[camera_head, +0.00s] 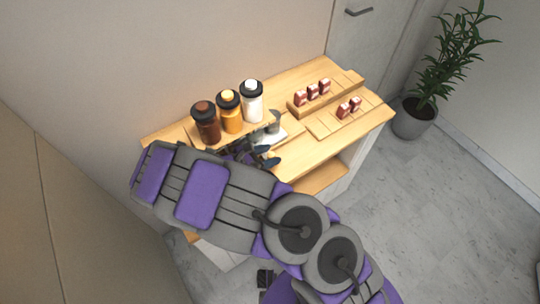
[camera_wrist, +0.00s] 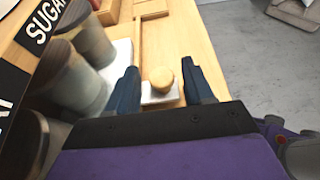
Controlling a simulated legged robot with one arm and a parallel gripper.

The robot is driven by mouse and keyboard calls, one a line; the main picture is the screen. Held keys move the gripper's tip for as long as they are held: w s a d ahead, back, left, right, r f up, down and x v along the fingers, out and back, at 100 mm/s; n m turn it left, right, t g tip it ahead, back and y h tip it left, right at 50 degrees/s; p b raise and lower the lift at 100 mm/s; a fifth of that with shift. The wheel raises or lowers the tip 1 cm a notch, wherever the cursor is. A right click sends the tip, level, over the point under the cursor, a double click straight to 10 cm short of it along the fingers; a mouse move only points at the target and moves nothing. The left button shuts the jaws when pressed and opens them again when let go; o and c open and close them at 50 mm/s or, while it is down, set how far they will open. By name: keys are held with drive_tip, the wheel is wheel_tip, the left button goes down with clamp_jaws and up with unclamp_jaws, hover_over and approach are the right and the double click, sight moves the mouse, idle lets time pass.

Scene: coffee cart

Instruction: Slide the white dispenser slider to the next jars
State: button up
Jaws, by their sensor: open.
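The white dispenser slider (camera_head: 268,135) lies on the wooden cart top, in front of the jars and partly hidden by my arm. In the wrist view, a round wooden knob (camera_wrist: 161,78) sits on a white piece (camera_wrist: 158,97) of the slider. My gripper (camera_wrist: 160,73) is open, with one dark finger on each side of the knob and gaps showing between. The gripper also shows in the head view (camera_head: 267,156), low beside the slider. Three dark-capped jars stand in a row: brown (camera_head: 207,128), yellow (camera_head: 230,116) and white (camera_head: 252,105).
A black SUGAR label (camera_wrist: 42,27) is beside greyish cylinders (camera_wrist: 92,44) left of my gripper. Small reddish packs (camera_head: 313,91) stand in wooden holders on the cart's right side. A potted plant (camera_head: 415,118) is on the floor. Bare floor lies right of the cart.

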drive_tip(key=shift+w+d+f, duration=0.2)
drive_tip(key=shift+w+d, duration=0.1)
drive_tip(key=shift+d, duration=0.2)
drive_tip(key=shift+c, duration=0.5)
clamp_jaws()
